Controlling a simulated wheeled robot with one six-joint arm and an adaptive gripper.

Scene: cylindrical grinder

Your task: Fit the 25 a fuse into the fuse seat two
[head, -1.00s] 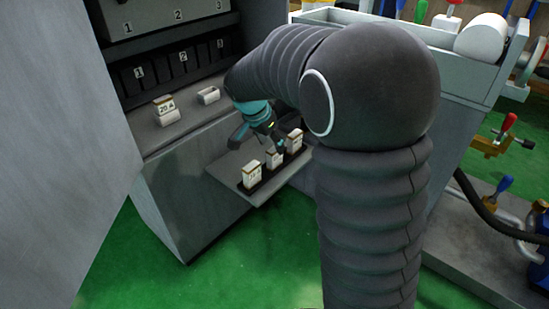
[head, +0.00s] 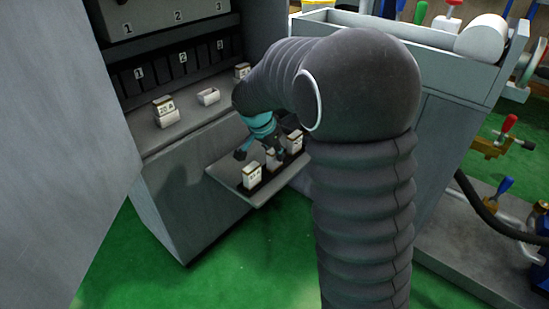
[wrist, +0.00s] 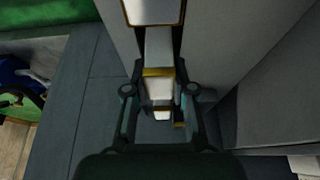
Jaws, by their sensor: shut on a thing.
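My gripper (head: 262,152) is low over the shelf in the head view, shut on the middle white fuse (head: 272,161) in the row. In the wrist view the fingers (wrist: 160,98) stand on both sides of a white fuse with a gold band (wrist: 159,88). The label of this fuse cannot be read, so I cannot tell whether it is the 25 A one. It appears still in the black holder. Fuse seat two (head: 209,96) is the empty white middle seat on the cabinet ledge.
A 20 A fuse (head: 164,106) sits in the left seat, and another fuse (head: 242,70) sits at the right. On the shelf (head: 225,172), one fuse (head: 251,176) stands nearer and one (head: 294,142) farther. A grey cabinet door (head: 60,150) blocks the left.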

